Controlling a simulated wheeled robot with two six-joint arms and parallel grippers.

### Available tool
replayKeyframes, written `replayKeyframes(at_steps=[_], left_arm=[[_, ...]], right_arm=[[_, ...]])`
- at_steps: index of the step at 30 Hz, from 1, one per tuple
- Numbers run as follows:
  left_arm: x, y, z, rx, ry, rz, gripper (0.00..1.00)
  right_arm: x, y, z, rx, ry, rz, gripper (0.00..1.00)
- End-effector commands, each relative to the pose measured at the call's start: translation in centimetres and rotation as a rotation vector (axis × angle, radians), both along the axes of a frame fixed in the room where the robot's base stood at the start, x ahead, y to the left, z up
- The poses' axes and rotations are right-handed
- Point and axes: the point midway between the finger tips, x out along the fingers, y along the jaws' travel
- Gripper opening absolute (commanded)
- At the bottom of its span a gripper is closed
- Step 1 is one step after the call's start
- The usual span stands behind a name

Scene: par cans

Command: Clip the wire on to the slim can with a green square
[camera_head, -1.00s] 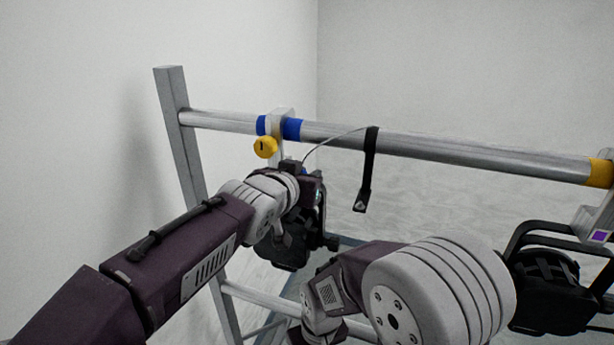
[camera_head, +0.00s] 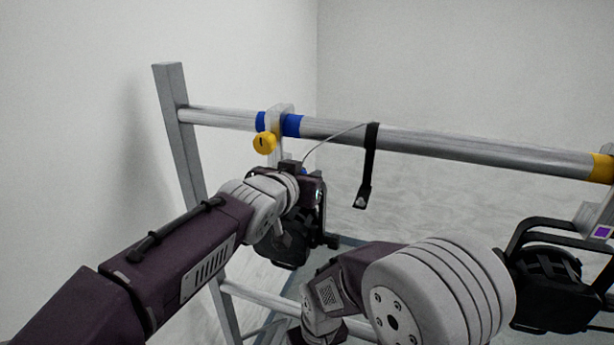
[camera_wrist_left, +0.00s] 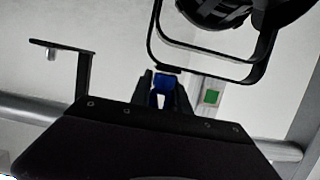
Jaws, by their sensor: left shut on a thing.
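The slim black can (camera_head: 287,240) hangs by its yoke below the rail on a grey clamp between blue bands. The green square (camera_wrist_left: 211,97) shows on its grey mount in the left wrist view, right of my fingers. My left gripper (camera_wrist_left: 162,92) is shut on the blue clip (camera_wrist_left: 164,82) at the wire's end, close to the black yoke (camera_wrist_left: 200,67). Whether the clip touches the yoke, I cannot tell. The thin wire (camera_head: 334,139) arcs from the black strap (camera_head: 370,165) to my left gripper (camera_head: 306,174). My right gripper is out of view.
The metal rail (camera_head: 460,149) runs across the frame. A yellow knob (camera_head: 264,143) sticks out from the clamp. Another black can (camera_head: 548,287) with a purple square (camera_head: 602,232) hangs at the right. My right arm fills the lower middle.

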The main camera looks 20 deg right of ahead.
Motion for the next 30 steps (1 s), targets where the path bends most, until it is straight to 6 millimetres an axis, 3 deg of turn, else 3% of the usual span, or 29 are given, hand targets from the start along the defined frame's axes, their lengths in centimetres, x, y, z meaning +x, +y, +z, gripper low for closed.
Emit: replayKeyframes(at_steps=[9,10,12,23,30], left_arm=[[0.0,0.0,-0.1,0.001,0.001,0.000,0.00],[0.0,0.0,-0.1,0.001,0.001,0.000,0.30],[0.0,0.0,-0.1,0.001,0.001,0.000,0.47],[-0.4,0.4,0.0,-0.001,-0.001,0.000,0.47],[-3.8,3.8,1.1,-0.004,-0.003,-0.001,0.47]], right_arm=[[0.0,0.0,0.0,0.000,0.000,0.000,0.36],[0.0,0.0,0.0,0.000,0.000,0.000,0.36],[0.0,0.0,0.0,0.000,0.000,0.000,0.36],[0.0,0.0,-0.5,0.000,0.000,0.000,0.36],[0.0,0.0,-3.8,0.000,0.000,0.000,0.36]])
